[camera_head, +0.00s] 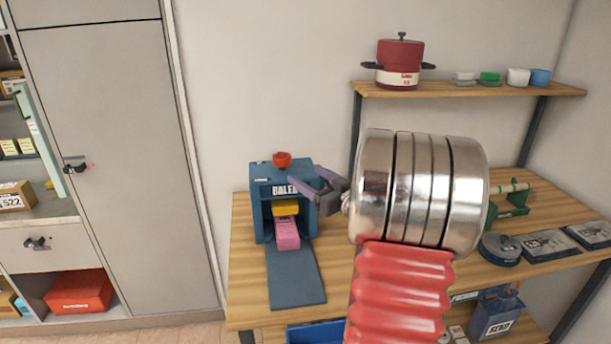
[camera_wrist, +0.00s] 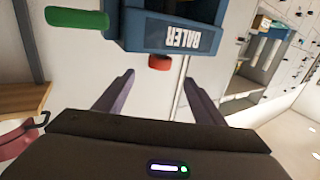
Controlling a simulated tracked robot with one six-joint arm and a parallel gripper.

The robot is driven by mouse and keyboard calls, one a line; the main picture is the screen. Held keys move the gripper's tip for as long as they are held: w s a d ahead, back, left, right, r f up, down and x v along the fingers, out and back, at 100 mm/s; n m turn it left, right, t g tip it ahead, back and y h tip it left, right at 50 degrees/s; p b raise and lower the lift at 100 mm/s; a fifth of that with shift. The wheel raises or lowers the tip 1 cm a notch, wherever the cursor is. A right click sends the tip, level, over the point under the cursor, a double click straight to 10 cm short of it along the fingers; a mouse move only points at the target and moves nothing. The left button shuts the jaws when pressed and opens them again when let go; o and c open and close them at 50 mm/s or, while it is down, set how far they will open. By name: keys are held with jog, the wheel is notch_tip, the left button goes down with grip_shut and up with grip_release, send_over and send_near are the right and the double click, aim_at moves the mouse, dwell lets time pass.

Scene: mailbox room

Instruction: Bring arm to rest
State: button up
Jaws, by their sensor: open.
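My gripper (camera_head: 318,186) is open and empty, its two purple fingers spread beside the upper right of the blue baler (camera_head: 309,221). The baler stands on the wooden table and has a red knob (camera_head: 282,160) on top. A yellow block and a pink block (camera_head: 287,234) sit in its front opening. In the wrist view my gripper's fingers (camera_wrist: 153,90) are apart, with the baler (camera_wrist: 168,38) and its red knob (camera_wrist: 160,62) beyond them, upside down. My silver wrist and red arm hide part of the table.
A shelf (camera_head: 470,90) above holds a red pot (camera_head: 400,64) and several small cups. The table (camera_head: 245,275) has a green stand (camera_head: 510,200) and several dark flat items at right. Grey cabinets (camera_head: 105,150) stand at left, with a red box (camera_head: 79,292) low down.

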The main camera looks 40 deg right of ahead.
dwell(0.5)
jog(key=a+r+m+g+h, duration=0.1)
jog(key=a+r+g+h, duration=0.15)
jog(key=a, duration=0.55)
jog(key=a+r+m+g+h, duration=0.1)
jog(key=a+r+g, duration=0.15)
jog(key=a, duration=0.55)
jog(key=s+a+f+n+g+y, duration=0.1)
jog(key=s+a+f+g+y, duration=0.1)
jog(key=s+a, duration=0.8)
jog(key=s+a+f+n+g+y, duration=0.2)
jog(key=s+a+f+g, duration=0.3)
jog(key=s+a, duration=0.6)
jog(key=a+f+y, duration=0.1)
jog(key=a+f, duration=0.1)
jog(key=a, duration=0.2)
jog(key=shift+a+y, duration=0.2)
jog(key=shift+y, duration=0.15)
jog(key=shift+s+d, duration=0.1)
